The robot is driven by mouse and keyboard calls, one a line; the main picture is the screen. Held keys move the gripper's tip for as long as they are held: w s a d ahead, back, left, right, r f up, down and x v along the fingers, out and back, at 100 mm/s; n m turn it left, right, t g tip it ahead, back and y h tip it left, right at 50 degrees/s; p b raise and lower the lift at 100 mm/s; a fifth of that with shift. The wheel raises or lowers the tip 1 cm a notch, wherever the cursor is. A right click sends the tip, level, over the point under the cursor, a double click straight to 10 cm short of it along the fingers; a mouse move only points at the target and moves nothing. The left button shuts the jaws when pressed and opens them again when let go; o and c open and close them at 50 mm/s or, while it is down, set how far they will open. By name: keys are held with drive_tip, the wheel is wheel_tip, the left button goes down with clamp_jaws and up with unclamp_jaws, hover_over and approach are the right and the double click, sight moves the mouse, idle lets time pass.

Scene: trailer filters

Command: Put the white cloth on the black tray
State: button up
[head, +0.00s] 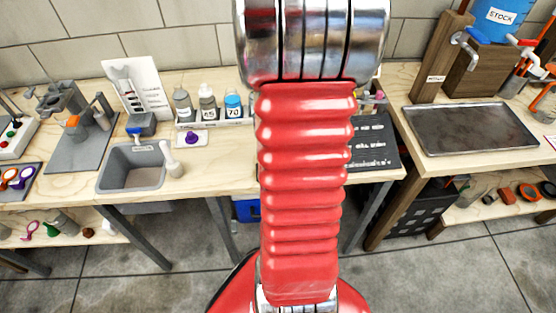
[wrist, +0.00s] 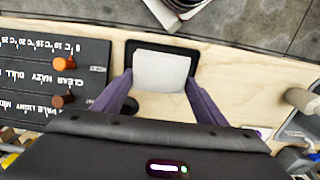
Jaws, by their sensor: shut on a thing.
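The white cloth (wrist: 161,70) shows in the wrist view as a pale square between the two purple fingers of my gripper (wrist: 159,80). My gripper is shut on the cloth at its left and right edges. The black tray (wrist: 150,44) shows as a dark rim past the far edge and sides of the cloth, lying on the wooden bench. The cloth overlaps it in the picture; I cannot tell whether they touch. In the head view my red arm hides the gripper, cloth and black tray.
A dark printed board (wrist: 45,85) with orange and brown knobs lies left of the gripper in the wrist view. In the head view a grey sink (head: 130,168), several bottles (head: 207,103) and a metal tray (head: 470,130) stand on the benches.

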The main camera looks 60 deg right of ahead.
drive_tip(key=shift+f, duration=1.85)
drive_tip(key=o, duration=1)
drive_tip(key=shift+f, duration=0.1)
wheel_tip(320, 180, up, 12)
drive_tip(key=shift+r, duration=0.15)
